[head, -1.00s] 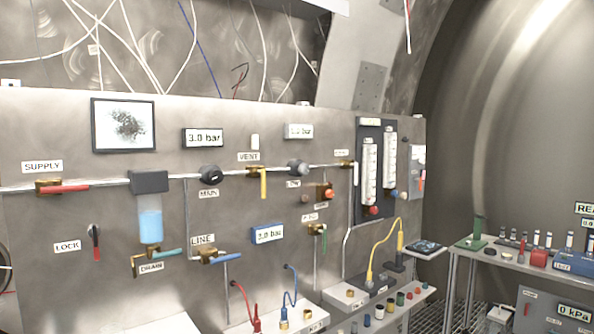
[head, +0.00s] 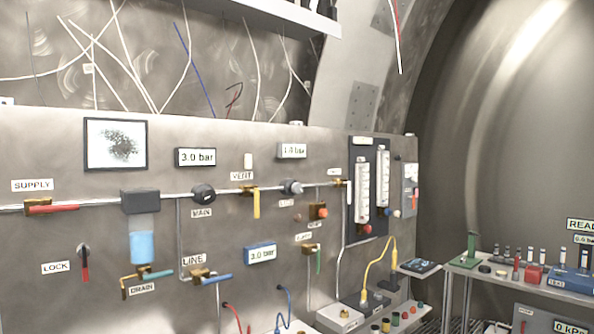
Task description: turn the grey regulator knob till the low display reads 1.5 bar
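The grey regulator knob (head: 292,187) sits on the pipe right of the yellow vent lever, above a small blurred label that seems to read LOW. The low display (head: 292,151) is a small grey box above the knob; its digits are faint and I cannot read them surely. The black MAIN knob (head: 203,194) is further left on the same pipe, with the main display (head: 195,157) reading 3.0 bar above it. The blue-framed line display (head: 260,253) reads 3.0 bar. Neither of my grippers shows in the head view.
The yellow vent lever (head: 256,203) hangs down left of the grey knob. An orange-red fitting (head: 318,211) and flow tubes (head: 362,185) are right of it. A red supply lever (head: 52,209) lies along the pipe. A bench (head: 466,262) with small items stands right.

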